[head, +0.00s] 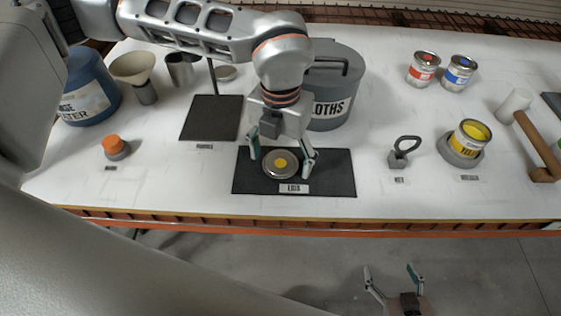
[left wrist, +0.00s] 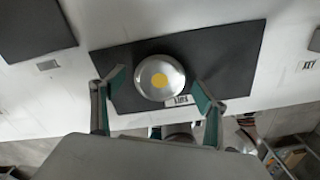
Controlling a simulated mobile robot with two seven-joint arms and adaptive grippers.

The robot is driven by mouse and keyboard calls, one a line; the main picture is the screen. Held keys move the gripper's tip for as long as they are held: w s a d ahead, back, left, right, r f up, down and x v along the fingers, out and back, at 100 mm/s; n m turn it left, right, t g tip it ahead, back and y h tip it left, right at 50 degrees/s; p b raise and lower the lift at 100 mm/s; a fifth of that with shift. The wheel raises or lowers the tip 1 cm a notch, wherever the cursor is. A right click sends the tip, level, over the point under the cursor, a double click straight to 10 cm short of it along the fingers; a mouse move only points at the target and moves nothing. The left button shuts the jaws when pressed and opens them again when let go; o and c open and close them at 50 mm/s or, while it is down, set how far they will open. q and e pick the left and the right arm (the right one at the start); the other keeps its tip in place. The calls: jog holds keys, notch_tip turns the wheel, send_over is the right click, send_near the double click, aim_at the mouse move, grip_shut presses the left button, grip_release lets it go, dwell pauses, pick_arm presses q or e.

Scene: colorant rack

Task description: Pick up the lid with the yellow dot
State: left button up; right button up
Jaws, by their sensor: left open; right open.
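The lid with the yellow dot (head: 281,164) is a round silver disc lying on the dark lid mat (head: 335,183) near the front edge of the table. It also shows in the left wrist view (left wrist: 160,78). My left gripper (head: 283,170) is open just above the mat, with one finger on either side of the lid. In the left wrist view the fingers are apart and neither clearly touches the lid. My right gripper (head: 393,275) is open and empty, low in front of the table over the floor.
A grey cloths bin (head: 335,95) stands behind the lid mat. A yellow paint can (head: 469,140) and a black key tool (head: 402,152) stand to the right. Red (head: 423,69) and blue (head: 458,73) cans stand behind. An orange-topped object (head: 114,146) is at left.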

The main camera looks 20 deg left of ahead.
pick_arm(q)
jog(key=c, duration=0.7)
jog(key=shift+c, duration=1)
pick_arm(e)
jog(key=shift+f, duration=0.1)
pick_arm(q)
jog(key=shift+r, duration=0.1)
pick_arm(e)
jog(key=shift+s+f, duration=0.1)
jog(key=shift+f, duration=0.05)
